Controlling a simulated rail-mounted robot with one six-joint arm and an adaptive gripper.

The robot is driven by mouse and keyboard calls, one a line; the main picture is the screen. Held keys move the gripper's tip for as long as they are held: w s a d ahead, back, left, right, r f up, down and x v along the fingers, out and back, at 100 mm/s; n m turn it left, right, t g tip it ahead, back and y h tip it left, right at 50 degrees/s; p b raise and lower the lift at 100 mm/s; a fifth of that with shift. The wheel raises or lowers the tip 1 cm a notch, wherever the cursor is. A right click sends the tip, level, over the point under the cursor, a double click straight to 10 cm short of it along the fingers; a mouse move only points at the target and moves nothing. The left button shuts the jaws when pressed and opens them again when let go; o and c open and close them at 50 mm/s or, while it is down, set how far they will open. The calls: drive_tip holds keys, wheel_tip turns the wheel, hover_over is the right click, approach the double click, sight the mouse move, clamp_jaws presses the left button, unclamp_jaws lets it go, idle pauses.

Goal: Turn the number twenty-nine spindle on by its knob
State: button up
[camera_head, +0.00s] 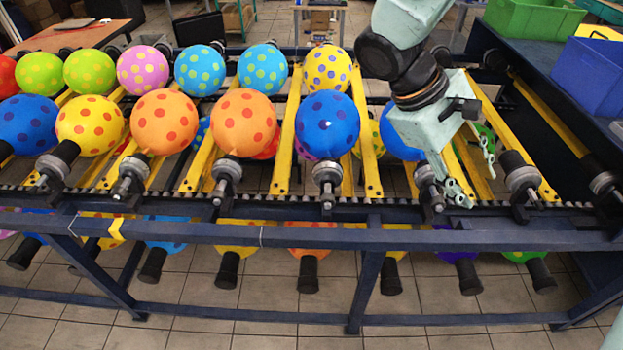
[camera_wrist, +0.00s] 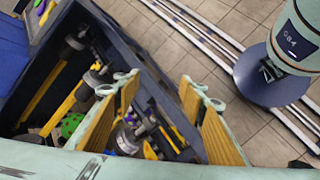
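My gripper (camera_head: 474,178) hangs over the right part of the front spindle row, its fingers spread apart with nothing between them. The fingers also show in the wrist view (camera_wrist: 160,84), open. A spindle (camera_head: 427,186) with a blue balloon (camera_head: 397,137) is just left of my gripper and partly hidden by it. An empty spindle (camera_head: 521,180) with a black tip stands just right of my gripper. Spindles show below and between the fingers in the wrist view (camera_wrist: 126,140). No number is readable on any spindle, so I cannot tell which is twenty-nine.
Dotted balloons, such as an orange one (camera_head: 240,122), sit on spindles to the left. A dark blue frame rail (camera_head: 300,236) runs along the front. Green (camera_head: 533,17) and blue (camera_head: 592,75) bins stand at the right. Tiled floor (camera_wrist: 240,28) lies outside the frame.

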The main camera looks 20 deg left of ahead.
drive_tip(key=w+a+f+n+t+h+p, duration=0.15)
drive_tip(key=w+a+f+n+t, duration=0.35)
drive_tip(key=a, duration=0.6)
drive_tip(key=a+f+n+t+p, duration=0.1)
drive_tip(key=a+n+t+p, duration=0.2)
drive_tip(key=a+n, duration=0.55)
drive_tip(key=w+a+f+n+t+p, duration=0.3)
drive_tip(key=a+f+n+t, duration=0.1)
drive_tip(key=a, duration=1)
drive_tip(key=n+t+y+p, duration=0.5)
drive_tip(key=n+y, duration=0.8)
drive_tip(key=n, duration=0.1)
approach(217, 201)
drive_tip(key=f, duration=0.1)
drive_tip(key=shift+s+a+m, duration=0.1)
drive_tip(key=shift+s+m, duration=0.15)
drive_tip(key=shift+w, duration=0.1)
drive_tip(key=shift+p+x, duration=0.95)
drive_tip(key=shift+x, duration=5.85)
drive_tip(key=shift+a, duration=0.1)
